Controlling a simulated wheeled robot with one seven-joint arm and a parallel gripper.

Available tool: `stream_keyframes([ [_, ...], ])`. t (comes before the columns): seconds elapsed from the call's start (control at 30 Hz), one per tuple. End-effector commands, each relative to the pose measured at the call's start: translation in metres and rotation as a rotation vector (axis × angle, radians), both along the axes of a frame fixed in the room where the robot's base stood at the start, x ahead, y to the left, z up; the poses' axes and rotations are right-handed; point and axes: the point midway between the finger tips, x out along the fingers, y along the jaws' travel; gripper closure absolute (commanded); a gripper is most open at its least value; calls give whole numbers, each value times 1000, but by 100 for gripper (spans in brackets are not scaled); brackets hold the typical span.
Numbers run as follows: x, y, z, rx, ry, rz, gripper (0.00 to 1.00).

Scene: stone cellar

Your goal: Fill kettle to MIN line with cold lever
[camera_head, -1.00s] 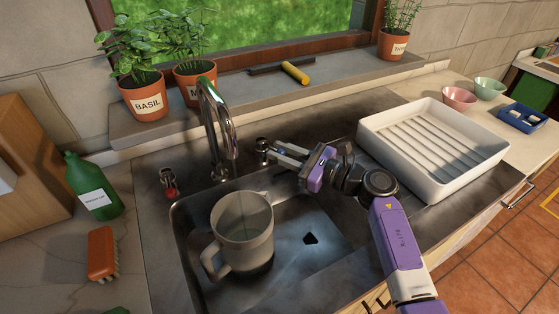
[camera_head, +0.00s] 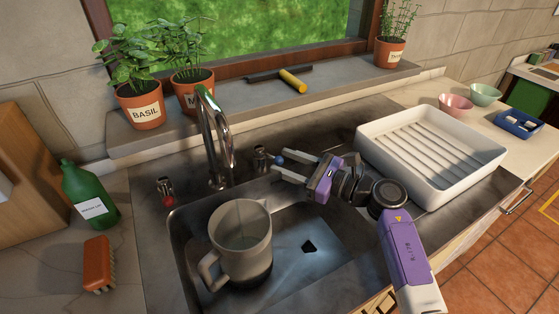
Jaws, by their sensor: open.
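The kettle (camera_head: 240,236) is a translucent grey jug with a handle on its left, standing upright in the sink (camera_head: 322,278). It is below the chrome spout (camera_head: 213,135). No water stream shows and I cannot make out a MIN line. The cold lever (camera_head: 262,158) is right of the spout, with a blue tip (camera_head: 279,159) pointing right. My gripper (camera_head: 280,162) is open, its fingers pointing left, with the blue tip at its fingertips; I cannot tell whether they touch. The red-marked lever (camera_head: 166,192) is left of the spout.
A white ribbed dish rack (camera_head: 470,179) stands right of my gripper. A green bottle (camera_head: 88,196) and an orange brush (camera_head: 98,264) are on the left counter. Potted herbs and a yellow-handled tool (camera_head: 293,81) are on the sill behind.

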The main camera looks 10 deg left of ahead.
Motion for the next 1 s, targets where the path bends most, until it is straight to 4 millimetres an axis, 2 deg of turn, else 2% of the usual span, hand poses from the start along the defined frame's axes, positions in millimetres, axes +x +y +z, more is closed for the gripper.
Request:
stream_keyframes([
  [0.1,-8,-21,-1,1,-2,-4,56],
  [0.3,-19,-43,-1,0,-1,0,56],
  [0.67,-23,-49,0,0,0,1,56],
  [0.8,-23,-47,4,-2,-4,5,80],
  [0.9,-19,-41,19,-11,-26,17,99],
  [1.0,-16,-22,44,-41,-68,59,100],
])
